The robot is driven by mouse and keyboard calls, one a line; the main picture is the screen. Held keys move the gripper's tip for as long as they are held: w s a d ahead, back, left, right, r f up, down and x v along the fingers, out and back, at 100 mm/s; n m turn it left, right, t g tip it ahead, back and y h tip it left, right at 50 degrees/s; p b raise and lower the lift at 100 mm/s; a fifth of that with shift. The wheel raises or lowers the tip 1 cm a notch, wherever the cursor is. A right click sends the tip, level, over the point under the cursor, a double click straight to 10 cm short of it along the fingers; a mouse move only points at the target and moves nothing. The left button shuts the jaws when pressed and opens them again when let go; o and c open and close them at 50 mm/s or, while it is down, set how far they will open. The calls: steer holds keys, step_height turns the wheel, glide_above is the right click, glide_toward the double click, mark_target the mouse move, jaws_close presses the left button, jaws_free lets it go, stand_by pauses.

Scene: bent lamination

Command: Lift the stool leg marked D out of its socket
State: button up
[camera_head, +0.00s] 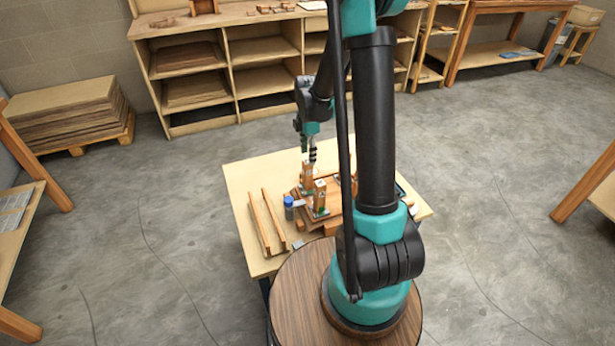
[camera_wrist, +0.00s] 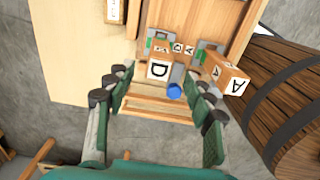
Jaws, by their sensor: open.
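The stool leg marked D (camera_wrist: 159,69) is a light wooden block with a black letter on its top face. It stands at a green-and-grey socket (camera_wrist: 158,40) on the wooden stool seat (camera_wrist: 195,14). In the head view the D leg (camera_head: 307,175) appears to be the farther of two upright legs. My gripper (camera_wrist: 157,88) is open, its dark green fingers spread on either side of the D leg. In the head view my gripper (camera_head: 311,152) is just above that leg. I cannot tell whether any finger touches it. The lower part of the leg is partly hidden.
A leg marked A (camera_wrist: 233,82) stands close to the right finger. A blue-capped bottle (camera_wrist: 174,90) is beside the D leg and shows in the head view (camera_head: 289,207). Wooden rails (camera_head: 265,222) lie at the left of the table (camera_head: 242,172). My arm hides part of the tabletop.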

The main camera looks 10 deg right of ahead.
mark_target(308, 171)
steer(key=shift+a+f, duration=0.1)
steer(key=shift+f, duration=4.35)
steer(key=shift+c, duration=0.2)
jaws_close()
